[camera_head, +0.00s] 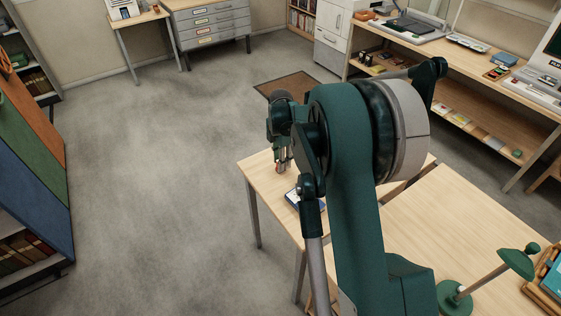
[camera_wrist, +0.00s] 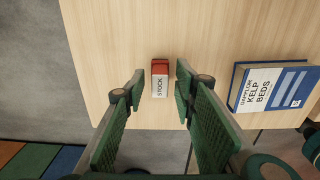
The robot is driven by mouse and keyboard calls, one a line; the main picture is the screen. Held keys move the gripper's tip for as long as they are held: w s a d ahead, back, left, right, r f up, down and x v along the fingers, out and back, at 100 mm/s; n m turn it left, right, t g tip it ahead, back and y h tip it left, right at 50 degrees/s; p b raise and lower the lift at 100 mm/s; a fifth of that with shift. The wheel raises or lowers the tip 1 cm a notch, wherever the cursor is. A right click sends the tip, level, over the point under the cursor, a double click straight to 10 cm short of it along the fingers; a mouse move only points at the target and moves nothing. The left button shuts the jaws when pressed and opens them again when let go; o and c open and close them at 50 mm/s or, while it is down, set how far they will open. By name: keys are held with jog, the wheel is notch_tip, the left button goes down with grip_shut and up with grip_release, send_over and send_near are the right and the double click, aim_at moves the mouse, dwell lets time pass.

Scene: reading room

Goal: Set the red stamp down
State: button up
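The red stamp (camera_wrist: 160,78) has a white label reading STOCK. It is on the light wood table (camera_wrist: 190,30), near the table's edge in the wrist view. My gripper (camera_wrist: 159,74) is above it, with one finger on each side. The fingers are apart, and a strip of table shows between the stamp and each fingertip. In the head view my gripper (camera_head: 282,168) points down over the table's far left corner. A small reddish patch shows at its fingertips there, too small to make out.
A blue book (camera_wrist: 272,87) with a white KELP BEDS label lies right of the stamp. Grey floor (camera_wrist: 85,80) lies beyond the table's left edge. A green lamp (camera_head: 455,298) stands on the nearer table at right. My arm hides much of the table in the head view.

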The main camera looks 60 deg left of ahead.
jog(key=shift+r, duration=0.1)
notch_tip(320, 180, up, 12)
jog(key=p, duration=0.1)
dwell(0.9)
dwell(0.5)
jog(key=shift+w+d+r, duration=0.1)
dwell(0.4)
